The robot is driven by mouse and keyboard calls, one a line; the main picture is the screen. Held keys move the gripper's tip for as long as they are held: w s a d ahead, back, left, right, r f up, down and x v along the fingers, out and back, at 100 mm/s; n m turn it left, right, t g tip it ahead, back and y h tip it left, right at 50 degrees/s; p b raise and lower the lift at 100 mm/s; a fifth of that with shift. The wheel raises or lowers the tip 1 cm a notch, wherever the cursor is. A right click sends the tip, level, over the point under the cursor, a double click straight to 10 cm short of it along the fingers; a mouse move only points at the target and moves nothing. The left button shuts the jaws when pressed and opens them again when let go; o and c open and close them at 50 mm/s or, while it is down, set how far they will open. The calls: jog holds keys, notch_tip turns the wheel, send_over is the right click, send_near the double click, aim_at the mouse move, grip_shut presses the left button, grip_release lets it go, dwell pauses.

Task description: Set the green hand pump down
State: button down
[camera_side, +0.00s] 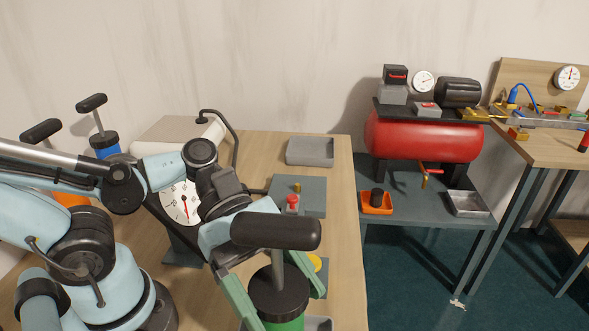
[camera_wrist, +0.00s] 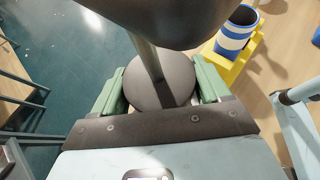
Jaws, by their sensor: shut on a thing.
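The green hand pump (camera_side: 283,322) is at the bottom middle of the side view, upright, with a dark cap and a black T-handle (camera_side: 275,231) on a grey rod. My gripper (camera_side: 278,290) is shut around its upper body, one green finger on each side. In the wrist view, my gripper (camera_wrist: 158,88) has its fingers on both sides of the round dark cap of the pump (camera_wrist: 150,92), and the handle crosses the top. The pump's base is cut off below the side view, so I cannot tell whether it touches anything.
A grey tray (camera_side: 310,152) lies at the table's back. A grey block with a red knob (camera_side: 292,200) is behind the pump. A blue pump (camera_side: 104,143) stands at the left. A red compressor (camera_side: 424,137) is on the bench at right. A striped cup (camera_wrist: 236,35) shows in the wrist view.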

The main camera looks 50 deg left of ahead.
jog(key=shift+f, duration=0.65)
grip_release()
jog(key=shift+f, duration=0.15)
